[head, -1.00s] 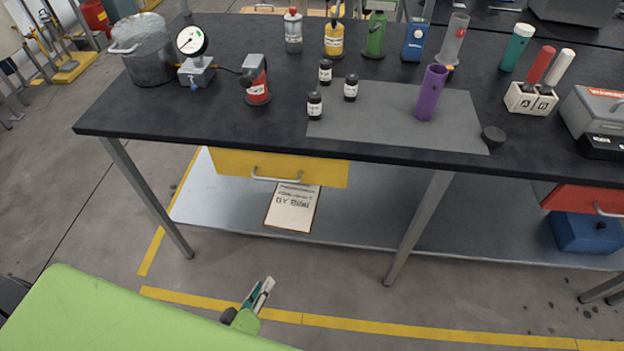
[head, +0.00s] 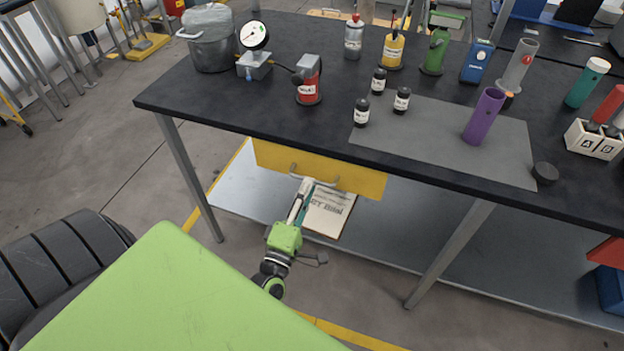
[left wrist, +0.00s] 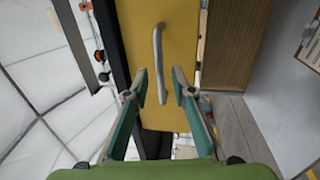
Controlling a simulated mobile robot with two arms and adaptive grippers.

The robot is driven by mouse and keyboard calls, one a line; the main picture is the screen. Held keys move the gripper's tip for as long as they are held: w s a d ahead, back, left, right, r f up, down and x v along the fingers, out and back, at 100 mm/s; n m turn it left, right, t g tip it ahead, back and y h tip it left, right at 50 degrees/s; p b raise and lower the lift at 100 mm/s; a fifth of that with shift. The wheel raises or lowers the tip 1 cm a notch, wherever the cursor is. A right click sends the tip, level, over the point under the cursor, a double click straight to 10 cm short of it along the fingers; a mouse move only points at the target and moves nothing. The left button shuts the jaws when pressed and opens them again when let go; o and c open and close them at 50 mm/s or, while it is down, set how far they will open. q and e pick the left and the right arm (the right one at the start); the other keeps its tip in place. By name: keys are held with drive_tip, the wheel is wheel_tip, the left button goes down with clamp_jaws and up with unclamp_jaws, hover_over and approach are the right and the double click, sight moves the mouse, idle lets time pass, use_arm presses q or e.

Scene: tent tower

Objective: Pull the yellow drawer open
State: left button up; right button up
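The yellow drawer (head: 357,179) hangs under the front edge of the dark workbench and looks shut. Its light bar handle (head: 325,183) is on the front face. My left gripper (head: 304,186) reaches up to the handle from below. In the left wrist view the drawer front (left wrist: 182,40) is close ahead, and the handle (left wrist: 157,50) runs up the picture. The left gripper's fingers (left wrist: 160,82) are apart, with the handle's lower end between them in the picture. I cannot tell whether either finger touches it. My right gripper is not in view.
The workbench (head: 240,110) carries a metal pot (head: 208,45), a gauge (head: 254,52), small bottles and a purple tube (head: 484,116). A bench leg (head: 450,252) stands to the right.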

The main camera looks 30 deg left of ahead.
use_arm(q)
drive_tip(key=shift+x, duration=1.75)
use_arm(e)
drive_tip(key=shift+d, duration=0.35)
use_arm(q)
clamp_jaws()
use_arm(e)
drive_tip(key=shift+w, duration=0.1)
use_arm(q)
drive_tip(key=shift+f, duration=0.1)
